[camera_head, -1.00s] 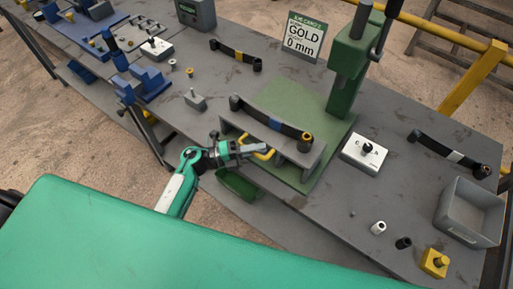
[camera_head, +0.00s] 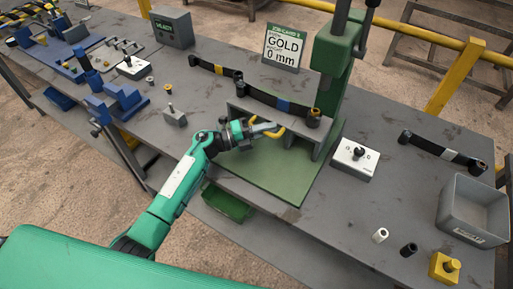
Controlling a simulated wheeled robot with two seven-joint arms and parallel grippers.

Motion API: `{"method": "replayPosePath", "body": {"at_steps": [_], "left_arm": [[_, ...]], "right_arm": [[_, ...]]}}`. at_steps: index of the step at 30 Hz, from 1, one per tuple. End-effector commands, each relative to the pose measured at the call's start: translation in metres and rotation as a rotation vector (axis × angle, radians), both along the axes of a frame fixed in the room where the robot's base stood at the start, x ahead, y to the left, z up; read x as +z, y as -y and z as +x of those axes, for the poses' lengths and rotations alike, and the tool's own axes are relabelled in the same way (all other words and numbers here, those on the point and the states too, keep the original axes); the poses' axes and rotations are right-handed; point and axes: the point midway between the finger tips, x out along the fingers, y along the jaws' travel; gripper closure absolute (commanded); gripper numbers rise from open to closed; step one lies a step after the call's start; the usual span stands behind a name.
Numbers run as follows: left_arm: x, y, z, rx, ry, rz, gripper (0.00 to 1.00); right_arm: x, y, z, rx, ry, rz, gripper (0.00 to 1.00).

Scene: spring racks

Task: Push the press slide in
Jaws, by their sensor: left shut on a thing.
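The press slide (camera_head: 296,131) is a grey carriage on the green base plate (camera_head: 268,172) of the green press (camera_head: 331,62). The slide sits toward the back of the plate, close to the press column, and the front of the plate is bare. My left gripper (camera_head: 269,130) is shut on the yellow handle (camera_head: 275,133) at the slide's front. My right gripper is not in view.
A white box with a black knob (camera_head: 354,158) stands right of the plate. A grey bin (camera_head: 473,211) and a yellow block (camera_head: 444,267) are at the right. A GOLD 0 mm sign (camera_head: 283,47) stands behind. A green tray (camera_head: 228,203) hangs below the table's front edge.

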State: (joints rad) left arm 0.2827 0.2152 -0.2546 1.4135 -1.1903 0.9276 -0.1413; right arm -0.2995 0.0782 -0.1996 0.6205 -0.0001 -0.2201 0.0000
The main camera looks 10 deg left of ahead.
Motion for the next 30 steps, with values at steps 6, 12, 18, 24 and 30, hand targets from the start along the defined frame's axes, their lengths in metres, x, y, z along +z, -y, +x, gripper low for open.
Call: {"method": "replayPosePath", "body": {"at_steps": [6,12,18,24,30], "left_arm": [[-0.001,0.008,0.027,0.002,0.002,0.0,1.0],[0.001,0.011,0.034,0.003,0.001,0.0,1.0],[0.002,0.011,0.036,0.005,0.002,-0.001,1.0],[0.003,0.011,0.036,0.006,0.003,-0.002,0.74],[0.001,0.011,0.036,0.007,0.0,0.0,0.66]], "right_arm": [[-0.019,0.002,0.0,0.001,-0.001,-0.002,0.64],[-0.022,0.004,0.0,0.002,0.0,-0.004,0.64],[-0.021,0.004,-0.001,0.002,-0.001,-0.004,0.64],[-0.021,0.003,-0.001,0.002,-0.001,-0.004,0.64],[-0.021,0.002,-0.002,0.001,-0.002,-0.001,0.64]]}}
